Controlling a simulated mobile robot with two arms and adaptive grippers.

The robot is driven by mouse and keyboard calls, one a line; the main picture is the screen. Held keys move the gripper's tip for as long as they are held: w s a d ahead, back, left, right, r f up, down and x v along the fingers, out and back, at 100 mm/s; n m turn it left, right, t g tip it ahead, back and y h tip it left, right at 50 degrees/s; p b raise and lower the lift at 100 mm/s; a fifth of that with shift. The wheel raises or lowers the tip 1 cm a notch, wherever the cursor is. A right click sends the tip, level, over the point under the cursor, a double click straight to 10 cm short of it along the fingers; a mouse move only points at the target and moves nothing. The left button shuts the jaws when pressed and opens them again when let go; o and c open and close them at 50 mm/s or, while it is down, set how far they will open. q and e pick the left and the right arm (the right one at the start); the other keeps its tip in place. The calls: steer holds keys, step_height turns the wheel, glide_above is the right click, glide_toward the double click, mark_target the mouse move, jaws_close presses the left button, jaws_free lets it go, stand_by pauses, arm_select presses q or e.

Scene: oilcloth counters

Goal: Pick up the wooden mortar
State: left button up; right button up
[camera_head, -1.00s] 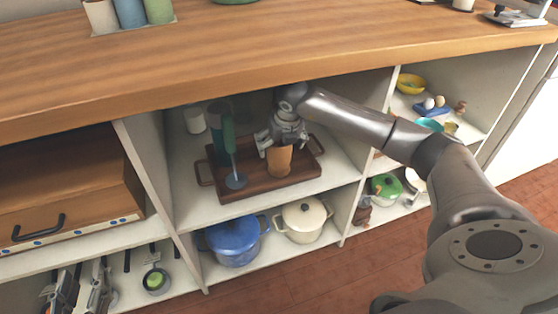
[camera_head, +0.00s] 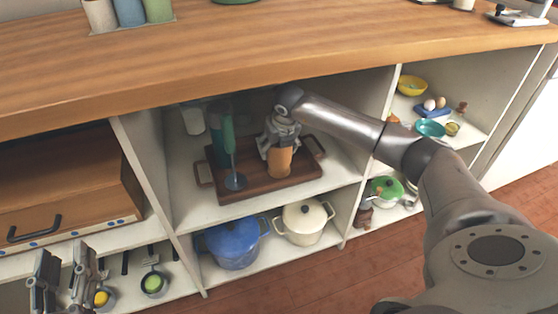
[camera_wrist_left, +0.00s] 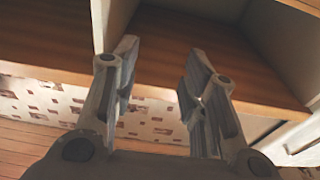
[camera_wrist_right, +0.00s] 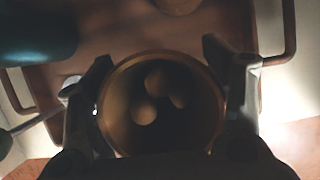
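The wooden mortar (camera_head: 280,162), an orange-brown cup, stands upright on a dark wooden tray (camera_head: 250,190) on the middle shelf. My right gripper (camera_head: 280,148) is over it from above. In the right wrist view, the fingers stand wide apart on either side of the mortar's round rim (camera_wrist_right: 104,105), very close to it; contact is hard to tell. A few pale round things (camera_wrist_right: 158,85) lie inside the mortar. My left gripper (camera_head: 62,272) is open and empty, low at the left; its spread fingers show in the left wrist view (camera_wrist_left: 160,75).
The wooden countertop (camera_head: 250,60) overhangs the shelf. Blue (camera_head: 235,243) and cream (camera_head: 304,222) pots stand below. A side panel (camera_head: 385,120) bounds the shelf at right.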

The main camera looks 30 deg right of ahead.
steer(key=c, duration=0.4)
steer(key=shift+c, duration=0.3)
steer(key=shift+r, duration=0.2)
